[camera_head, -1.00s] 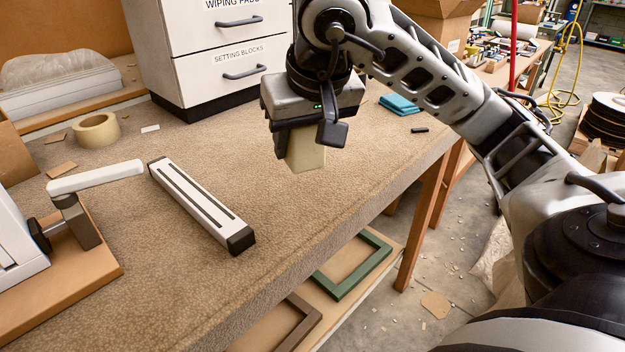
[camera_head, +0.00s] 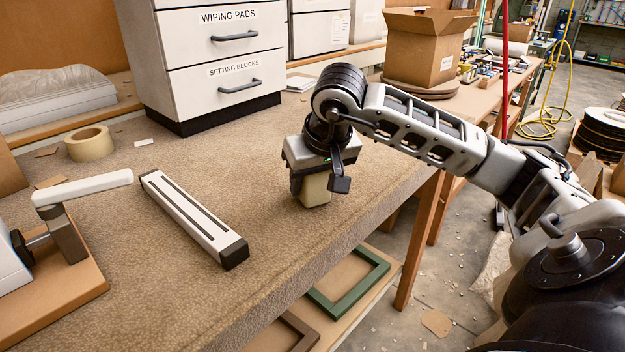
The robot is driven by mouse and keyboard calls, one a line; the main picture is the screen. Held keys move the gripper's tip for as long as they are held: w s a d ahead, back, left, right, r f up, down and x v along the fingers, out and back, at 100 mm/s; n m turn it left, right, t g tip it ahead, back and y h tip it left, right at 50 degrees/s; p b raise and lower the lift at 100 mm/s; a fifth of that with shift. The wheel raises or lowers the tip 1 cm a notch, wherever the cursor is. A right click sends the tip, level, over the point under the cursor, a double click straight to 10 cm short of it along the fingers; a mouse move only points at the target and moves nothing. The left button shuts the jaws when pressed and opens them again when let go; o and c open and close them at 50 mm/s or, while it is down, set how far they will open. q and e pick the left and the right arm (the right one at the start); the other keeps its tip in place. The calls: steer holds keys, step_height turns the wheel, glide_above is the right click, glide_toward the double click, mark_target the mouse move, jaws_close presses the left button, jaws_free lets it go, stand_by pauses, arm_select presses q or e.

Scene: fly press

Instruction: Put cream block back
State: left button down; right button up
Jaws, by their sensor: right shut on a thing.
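The cream block (camera_head: 316,192) is held upright in my right gripper (camera_head: 315,178), which points down over the carpeted bench top (camera_head: 250,165). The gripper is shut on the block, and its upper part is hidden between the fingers. The block's lower end is at or just above the carpet near the front edge; I cannot tell whether it touches. My left gripper is not in view.
The drawer unit has shut drawers labelled "WIPING PADS" (camera_head: 235,38) and "SETTING BLOCKS" (camera_head: 228,86). A white slotted bar (camera_head: 192,220), a tape roll (camera_head: 90,143) and a white-handled device (camera_head: 85,187) are to the left. Open carpet surrounds the block.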

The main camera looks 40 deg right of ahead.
steer(key=shift+f, duration=0.1)
steer(key=o, duration=1.3)
steer(key=shift+r, duration=0.3)
arm_select(q)
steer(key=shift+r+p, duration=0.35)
steer(key=shift+p, duration=0.55)
arm_select(e)
steer(key=v, duration=1.1)
steer(key=shift+s+a+r, duration=0.1)
steer(key=shift+s+r, duration=0.15)
steer(key=shift+r, duration=0.1)
